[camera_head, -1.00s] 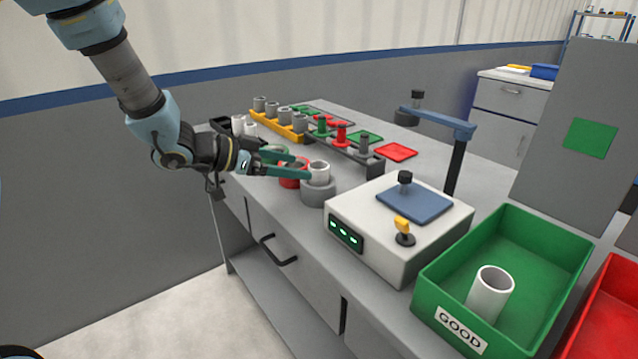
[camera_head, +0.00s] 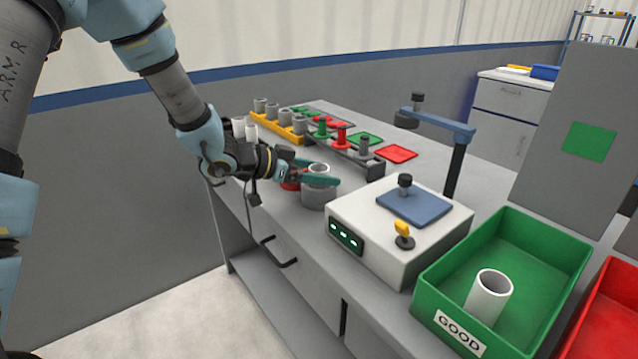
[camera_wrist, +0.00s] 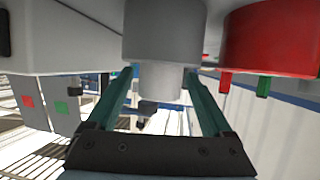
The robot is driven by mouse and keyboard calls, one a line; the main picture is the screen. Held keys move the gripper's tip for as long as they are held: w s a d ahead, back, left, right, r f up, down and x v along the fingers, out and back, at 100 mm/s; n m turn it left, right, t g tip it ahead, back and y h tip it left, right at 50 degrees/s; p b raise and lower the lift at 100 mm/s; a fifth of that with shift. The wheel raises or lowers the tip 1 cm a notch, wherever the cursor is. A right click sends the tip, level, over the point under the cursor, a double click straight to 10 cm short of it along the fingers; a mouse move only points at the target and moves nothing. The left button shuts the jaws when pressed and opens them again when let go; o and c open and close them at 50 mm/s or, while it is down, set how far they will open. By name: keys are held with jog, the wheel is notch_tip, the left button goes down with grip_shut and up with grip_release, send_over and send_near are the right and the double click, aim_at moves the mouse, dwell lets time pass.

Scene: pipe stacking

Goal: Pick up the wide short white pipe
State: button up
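A short white pipe (camera_head: 319,167) stands upright in a grey round holder (camera_head: 319,196) near the table's front edge. My gripper (camera_head: 326,174) reaches in from the left, with its green fingers on either side of this pipe, just above the holder. In the wrist view the pipe (camera_wrist: 160,84) shows between the two fingers, with the grey holder (camera_wrist: 165,32) beyond it. The fingers look open, with a narrow gap to the pipe on each side. Another white pipe (camera_head: 490,296) stands in the green GOOD bin (camera_head: 560,262).
A red round holder (camera_wrist: 268,40) is beside the grey one, mostly hidden by my gripper in the head view. A white box with a blue pad (camera_head: 415,206) stands to the right. Racks with pegs (camera_head: 341,138) and grey pipes (camera_head: 299,124) are behind. A red bin (camera_head: 610,315) is at far right.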

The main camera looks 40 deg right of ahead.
grip_shut()
dwell(0.5)
